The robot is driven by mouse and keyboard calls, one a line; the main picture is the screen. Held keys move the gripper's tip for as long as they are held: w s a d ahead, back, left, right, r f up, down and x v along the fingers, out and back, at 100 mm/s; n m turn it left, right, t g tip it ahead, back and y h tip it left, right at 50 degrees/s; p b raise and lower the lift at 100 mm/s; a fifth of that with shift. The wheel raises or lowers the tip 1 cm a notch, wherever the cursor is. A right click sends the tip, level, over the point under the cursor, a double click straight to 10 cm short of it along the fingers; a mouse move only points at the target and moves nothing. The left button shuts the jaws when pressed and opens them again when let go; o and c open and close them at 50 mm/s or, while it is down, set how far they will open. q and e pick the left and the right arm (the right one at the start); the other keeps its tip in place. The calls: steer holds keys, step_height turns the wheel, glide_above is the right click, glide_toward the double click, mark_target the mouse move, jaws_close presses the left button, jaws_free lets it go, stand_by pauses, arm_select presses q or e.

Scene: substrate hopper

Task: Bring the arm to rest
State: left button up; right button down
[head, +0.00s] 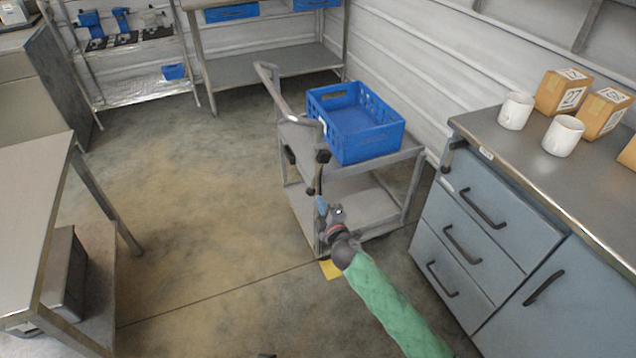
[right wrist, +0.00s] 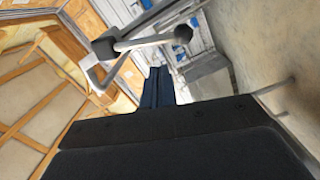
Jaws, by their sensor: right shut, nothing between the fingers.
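My right arm, in a green sleeve, reaches in from the bottom right of the head view. Its gripper (head: 321,205) is shut and empty, in front of the near side of the grey trolley (head: 375,198). I cannot tell whether it touches the trolley. In the right wrist view the closed dark fingers (right wrist: 157,88) point ahead with nothing between them, and the trolley's handle (right wrist: 140,42) crosses just beyond them. My left gripper is not in view.
A blue crate (head: 356,125) sits on the trolley. At right, a grey drawer cabinet (head: 470,235) carries white mugs (head: 516,110) and cardboard boxes (head: 563,91). A steel table (head: 30,190) stands at left. Open floor (head: 190,220) lies between table and trolley.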

steer(key=s+d+r+m+g+h, duration=0.2)
steer(key=s+d+m+g+h, duration=0.5)
steer(key=m, duration=0.4)
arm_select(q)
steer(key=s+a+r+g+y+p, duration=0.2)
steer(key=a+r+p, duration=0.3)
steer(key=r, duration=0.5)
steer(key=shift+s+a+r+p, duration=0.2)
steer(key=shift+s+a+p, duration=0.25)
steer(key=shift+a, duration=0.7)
arm_select(e)
steer(key=s+f+m+g+y, duration=0.1)
steer(key=s+g, duration=0.3)
steer(key=s, duration=1.5)
steer(key=s+f+m+g+y, duration=0.1)
steer(key=s+m+g+y, duration=0.2)
steer(key=s, duration=1.6)
steer(key=shift+a+g, duration=0.3)
steer(key=shift+g, duration=0.2)
